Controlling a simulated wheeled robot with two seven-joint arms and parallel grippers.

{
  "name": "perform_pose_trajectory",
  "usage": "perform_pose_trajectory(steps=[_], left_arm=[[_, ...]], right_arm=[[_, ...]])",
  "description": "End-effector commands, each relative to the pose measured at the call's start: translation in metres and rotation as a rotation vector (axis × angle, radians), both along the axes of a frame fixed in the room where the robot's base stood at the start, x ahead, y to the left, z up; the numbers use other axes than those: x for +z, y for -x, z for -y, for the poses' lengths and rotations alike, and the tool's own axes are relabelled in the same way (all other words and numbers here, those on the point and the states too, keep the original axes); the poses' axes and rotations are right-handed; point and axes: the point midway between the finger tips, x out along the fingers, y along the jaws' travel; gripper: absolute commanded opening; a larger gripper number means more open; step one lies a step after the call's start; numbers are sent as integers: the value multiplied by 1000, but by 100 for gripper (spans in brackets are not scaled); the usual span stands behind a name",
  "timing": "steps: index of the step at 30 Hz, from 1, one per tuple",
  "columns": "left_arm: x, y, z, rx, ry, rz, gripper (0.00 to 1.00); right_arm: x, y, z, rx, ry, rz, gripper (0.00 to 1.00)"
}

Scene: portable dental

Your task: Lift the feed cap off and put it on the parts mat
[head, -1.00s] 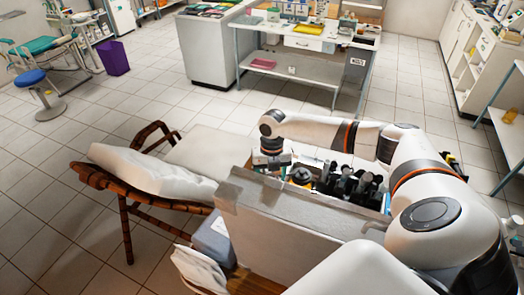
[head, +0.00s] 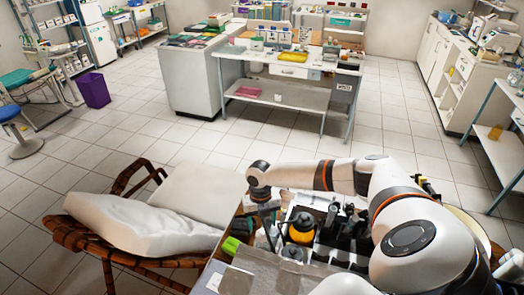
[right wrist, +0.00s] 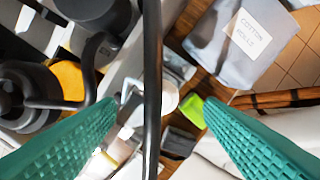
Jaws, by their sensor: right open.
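My right gripper (head: 268,232) points down at the left side of the open case of dental gear. In the right wrist view its two green ridged fingers (right wrist: 160,120) are spread apart. A dark upright bar (right wrist: 153,80) shows between them; I cannot tell whether it touches a finger. A black-topped yellow part (head: 301,226) stands just right of the gripper; black and yellow parts (right wrist: 68,75) also show at left in the wrist view. I cannot tell the feed cap apart for sure. The parts mat cannot be made out. My left gripper is out of view.
A grey panel (head: 265,272) lies in front of the case. Black handpieces (head: 340,220) stand right of the yellow part. A bright green item (head: 231,246) and a bag marked cotton rolls (right wrist: 240,45) are close by. A reclining chair (head: 130,225) stands at left.

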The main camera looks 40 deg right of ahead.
Motion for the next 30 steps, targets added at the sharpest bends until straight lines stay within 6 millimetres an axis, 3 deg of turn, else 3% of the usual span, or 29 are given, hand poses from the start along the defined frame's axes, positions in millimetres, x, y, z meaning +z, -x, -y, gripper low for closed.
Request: perform_pose_trajectory(steps=[12,19,20,28,30], left_arm=[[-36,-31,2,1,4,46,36],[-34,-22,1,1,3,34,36],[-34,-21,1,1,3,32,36],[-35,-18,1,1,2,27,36],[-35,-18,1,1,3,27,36]], right_arm=[[-52,5,-3,-1,-1,0,62],[-51,5,-3,-1,-1,0,62],[-51,6,-3,-1,-1,0,61],[-51,6,-3,-1,0,0,16],[-51,5,-3,-1,0,0,15]])
